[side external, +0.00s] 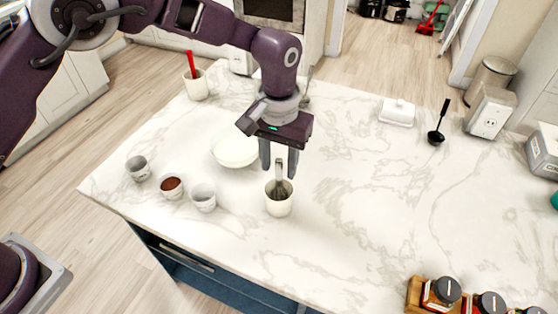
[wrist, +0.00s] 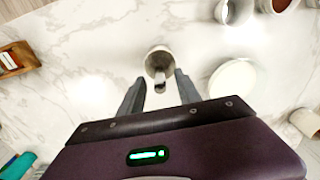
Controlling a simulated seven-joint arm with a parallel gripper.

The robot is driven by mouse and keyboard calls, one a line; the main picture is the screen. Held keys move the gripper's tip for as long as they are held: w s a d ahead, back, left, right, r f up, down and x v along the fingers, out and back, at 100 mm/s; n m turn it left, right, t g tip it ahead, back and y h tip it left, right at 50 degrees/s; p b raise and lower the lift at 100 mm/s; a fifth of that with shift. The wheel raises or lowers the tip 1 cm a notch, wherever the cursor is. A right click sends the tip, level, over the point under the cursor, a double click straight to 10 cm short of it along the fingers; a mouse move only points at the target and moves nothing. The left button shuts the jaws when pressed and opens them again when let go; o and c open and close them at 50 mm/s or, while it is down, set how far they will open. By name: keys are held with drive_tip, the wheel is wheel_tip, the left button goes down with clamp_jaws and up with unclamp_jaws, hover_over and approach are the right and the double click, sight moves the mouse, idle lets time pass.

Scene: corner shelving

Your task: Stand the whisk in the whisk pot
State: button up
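The whisk (side external: 280,181) stands upright with its wire end inside the white whisk pot (side external: 279,207), and its handle sticks up above the rim. My gripper (side external: 279,173) is above the pot with its fingers pointing down, one on each side of the whisk handle. The fingers are spread, with a visible gap to the handle. In the wrist view the pot (wrist: 154,55) is ahead of the open fingers, and the whisk handle (wrist: 160,85) shows between them. The whisk's lower wires are partly hidden by the pot wall.
A white plate (side external: 235,151) lies behind and left of the pot. Small cups (side external: 203,198) stand to the left, one with brown contents (side external: 172,187). A crock with a red utensil (side external: 196,86) is at the back. A spice rack (side external: 432,295) is front right. The counter right of the pot is clear.

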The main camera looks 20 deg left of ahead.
drive_tip(key=shift+r, duration=0.15)
wheel_tip(320, 180, up, 7)
drive_tip(key=shift+f, duration=0.1)
idle(0.9)
drive_tip(key=s+a+r+t+h, duration=0.1)
drive_tip(key=s+a+r, duration=0.4)
drive_tip(key=a+r, duration=0.25)
drive_tip(key=s+a+r+t, duration=0.2)
drive_tip(key=s+a+r, duration=0.3)
drive_tip(key=a+r, duration=0.25)
drive_tip(key=s+a+t, duration=0.1)
drive_tip(key=s+a, duration=0.1)
drive_tip(key=s, duration=0.3)
drive_tip(key=s+a+f, duration=0.1)
drive_tip(key=s+a, duration=0.2)
drive_tip(key=s, duration=0.3)
drive_tip(key=s+a+f+t+y, duration=0.1)
drive_tip(key=s+a, duration=0.2)
drive_tip(key=s, duration=0.3)
drive_tip(key=shift+t, duration=0.3)
drive_tip(key=shift+s, duration=0.1)
